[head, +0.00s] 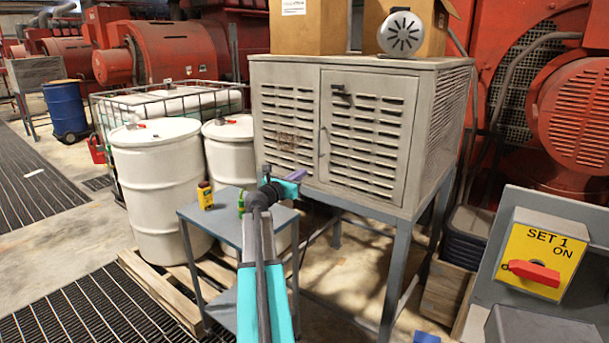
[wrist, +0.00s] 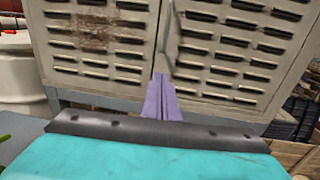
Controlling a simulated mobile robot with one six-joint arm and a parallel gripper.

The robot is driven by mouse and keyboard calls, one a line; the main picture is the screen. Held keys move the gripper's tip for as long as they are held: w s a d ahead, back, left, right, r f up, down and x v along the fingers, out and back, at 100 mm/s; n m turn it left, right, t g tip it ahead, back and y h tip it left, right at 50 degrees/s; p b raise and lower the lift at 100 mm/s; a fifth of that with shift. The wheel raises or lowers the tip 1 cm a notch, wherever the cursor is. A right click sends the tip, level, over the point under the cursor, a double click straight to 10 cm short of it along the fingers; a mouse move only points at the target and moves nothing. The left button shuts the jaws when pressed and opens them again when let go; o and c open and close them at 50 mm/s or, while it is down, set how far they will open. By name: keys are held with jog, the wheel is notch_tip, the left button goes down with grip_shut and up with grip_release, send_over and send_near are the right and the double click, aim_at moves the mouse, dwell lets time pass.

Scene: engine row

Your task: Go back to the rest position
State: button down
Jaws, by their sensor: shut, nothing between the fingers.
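My arm reaches forward from the bottom middle of the head view. My gripper (head: 297,174) is at its end, in front of the lower left part of the grey vented cabinet (head: 361,125). In the wrist view the purple fingers of my gripper (wrist: 161,82) are together with nothing between them. The cabinet doors (wrist: 225,50) fill most of the wrist view behind the fingers. Whether the fingertips touch the cabinet I cannot tell.
A small grey table (head: 200,216) stands under my arm, with a yellow-brown bottle (head: 206,196) and a green item (head: 241,203). White drums (head: 158,185) stand on a pallet at left. A yellow switch box (head: 540,260) with a red handle is at right.

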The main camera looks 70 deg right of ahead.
jog(key=shift+a, duration=0.3)
jog(key=shift+w, duration=0.1)
